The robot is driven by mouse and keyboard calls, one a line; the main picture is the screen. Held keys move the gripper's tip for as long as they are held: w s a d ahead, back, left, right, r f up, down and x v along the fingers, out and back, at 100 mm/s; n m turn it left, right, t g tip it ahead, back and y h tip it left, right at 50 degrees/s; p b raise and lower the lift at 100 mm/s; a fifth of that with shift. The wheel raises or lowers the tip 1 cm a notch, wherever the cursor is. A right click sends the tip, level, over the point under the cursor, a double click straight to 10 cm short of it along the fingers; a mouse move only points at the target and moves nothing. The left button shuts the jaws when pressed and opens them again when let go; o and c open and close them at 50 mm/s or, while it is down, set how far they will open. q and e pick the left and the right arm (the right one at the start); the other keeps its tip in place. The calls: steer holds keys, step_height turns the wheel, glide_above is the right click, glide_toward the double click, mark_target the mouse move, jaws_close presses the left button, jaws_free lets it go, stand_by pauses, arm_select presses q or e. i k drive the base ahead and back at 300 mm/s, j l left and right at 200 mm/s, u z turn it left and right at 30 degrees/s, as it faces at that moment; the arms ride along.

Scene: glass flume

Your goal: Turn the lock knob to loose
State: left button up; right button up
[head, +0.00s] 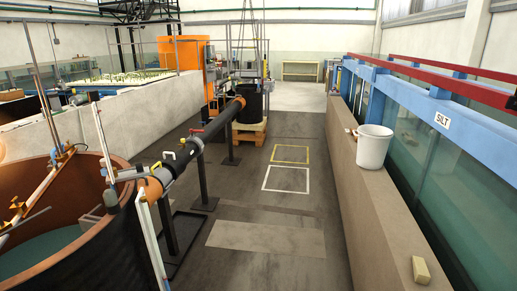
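I cannot single out the lock knob with certainty in the head view. Small brass-coloured fittings (62,152) sit on a rod above the round brown tank at the left, too small to read as loose or tight. A small dark part (512,103) shows at the right edge by the red rail, cut off by the frame. Neither of my grippers is in view.
The round tank (125,250) fills the lower left, with a dark pipe (215,125) running back from it. The glass flume (440,170) runs along the right. A white bucket (373,147) and a yellowish block (421,270) rest on its ledge.

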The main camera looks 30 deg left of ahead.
mark_target(138, 166)
steer(key=i+j+u, duration=0.2)
steer(key=i+u, duration=0.15)
steer(key=i, duration=0.4)
steer(key=i+u, duration=0.35)
steer(key=i, duration=0.4)
steer(key=i+l+u, duration=0.35)
steer(key=i, duration=0.45)
steer(key=i+u, duration=0.1)
steer(key=u, duration=0.3)
steer(key=i+u, duration=0.1)
steer(key=u, duration=0.3)
steer(key=i+u, duration=0.1)
steer(key=u, duration=0.35)
steer(key=l+u, duration=0.15)
steer(key=u, duration=0.25)
steer(key=i+l+u, duration=0.15)
steer(key=u, duration=0.75)
